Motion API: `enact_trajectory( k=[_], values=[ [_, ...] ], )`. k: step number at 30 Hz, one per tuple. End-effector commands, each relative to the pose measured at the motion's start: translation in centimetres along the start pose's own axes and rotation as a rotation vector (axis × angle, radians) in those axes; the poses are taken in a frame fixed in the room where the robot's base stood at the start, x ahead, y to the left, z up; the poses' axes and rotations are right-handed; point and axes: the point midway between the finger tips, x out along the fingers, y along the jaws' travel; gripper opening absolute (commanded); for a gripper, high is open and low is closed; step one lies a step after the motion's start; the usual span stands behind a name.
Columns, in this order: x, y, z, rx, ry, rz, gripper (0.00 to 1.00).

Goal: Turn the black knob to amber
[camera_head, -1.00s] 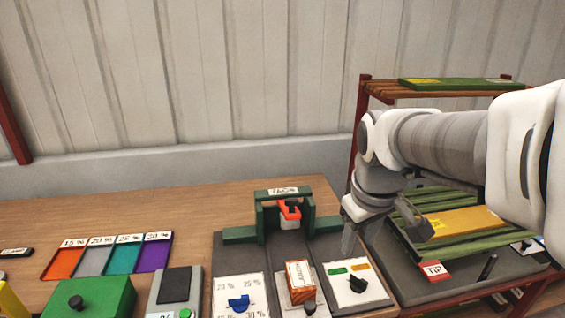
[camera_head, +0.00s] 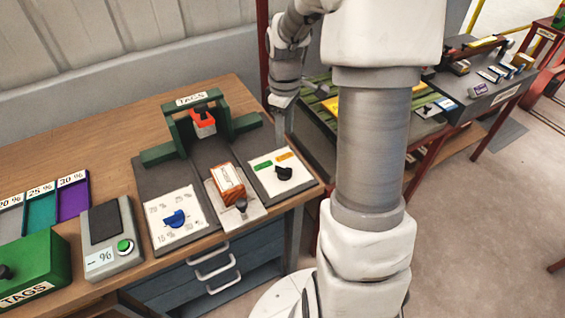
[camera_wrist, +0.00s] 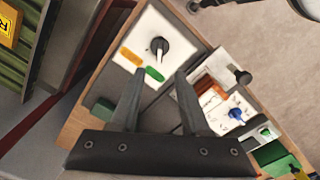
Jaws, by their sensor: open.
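The black knob (camera_head: 284,173) sits on a white plate (camera_head: 268,183) at the right end of the bench's device row. A green label (camera_head: 263,165) and an amber label (camera_head: 284,156) lie behind it. In the wrist view the knob (camera_wrist: 159,45) has a white line that appears to point toward the green label (camera_wrist: 154,74); the amber label (camera_wrist: 131,57) is beside that. My gripper (camera_wrist: 158,72) is open and empty, its fingers apart in the wrist view. In the head view it hangs behind the plate, apart from the knob.
Left of the plate stand a wooden block (camera_head: 227,179), a blue knob (camera_head: 175,218) and a green tag holder (camera_head: 197,120). A slatted green rack (camera_head: 318,103) stands to the right, close to my arm. Open floor lies in front of the bench.

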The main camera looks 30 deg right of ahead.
Motion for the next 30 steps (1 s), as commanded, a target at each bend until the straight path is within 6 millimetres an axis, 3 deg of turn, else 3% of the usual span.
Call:
enact_trajectory(
  k=[9, 15, 21, 30],
  values=[
    [7.3, -0.1, 0.1, 0.0, -0.003, -0.004, 0.46],
    [10.9, -0.1, 0.0, 0.001, -0.001, -0.002, 0.46],
    [12.7, 0.0, 0.0, 0.001, -0.001, 0.0, 0.46],
    [13.0, 0.0, 0.0, 0.001, 0.0, 0.001, 0.46]
  ],
)
